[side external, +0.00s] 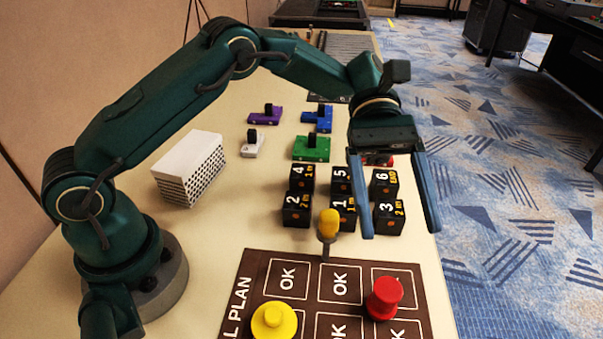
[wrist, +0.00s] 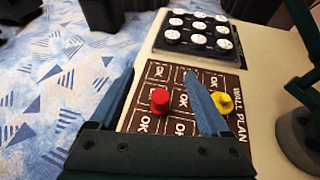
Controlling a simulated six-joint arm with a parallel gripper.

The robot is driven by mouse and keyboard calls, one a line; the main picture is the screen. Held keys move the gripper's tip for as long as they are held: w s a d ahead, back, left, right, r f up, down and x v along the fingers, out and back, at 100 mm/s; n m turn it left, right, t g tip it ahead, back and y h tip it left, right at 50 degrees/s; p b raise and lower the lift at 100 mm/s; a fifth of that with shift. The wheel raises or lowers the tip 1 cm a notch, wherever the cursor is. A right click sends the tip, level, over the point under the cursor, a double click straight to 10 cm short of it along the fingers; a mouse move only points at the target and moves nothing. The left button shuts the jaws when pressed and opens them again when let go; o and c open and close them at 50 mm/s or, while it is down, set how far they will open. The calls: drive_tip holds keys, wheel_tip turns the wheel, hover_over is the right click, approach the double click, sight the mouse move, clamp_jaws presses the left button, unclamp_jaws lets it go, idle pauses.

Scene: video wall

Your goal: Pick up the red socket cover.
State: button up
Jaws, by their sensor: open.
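A red knob-shaped cover (side external: 385,297), which I take as the red socket cover, stands upright on the brown board (side external: 246,285) marked OK. It also shows in the wrist view (wrist: 160,100), between the two fingers in the picture. My gripper (side external: 401,232) is open and empty, its fingers pointing down, above and behind the red cover in the side view. In the wrist view its fingertips (wrist: 160,77) are wide apart. Nothing touches the cover. Another red thing (side external: 378,159) shows behind my gripper, mostly hidden.
A yellow cover (side external: 274,321) sits left of the red one on the board. A yellow-topped stalk (side external: 329,223) stands behind the board. Several numbered black blocks (side external: 297,209) lie under my gripper. A black tray of white discs (wrist: 200,38) and a white perforated box (side external: 190,168) stand apart.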

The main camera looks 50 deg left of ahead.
wheel_tip(320, 180, down, 2)
approach(388, 310)
drive_tip(key=shift+g, duration=0.3)
drive_tip(key=x, duration=0.4)
drive_tip(key=shift+d+f, duration=0.3)
drive_tip(key=shift+x, duration=3.3)
clamp_jaws()
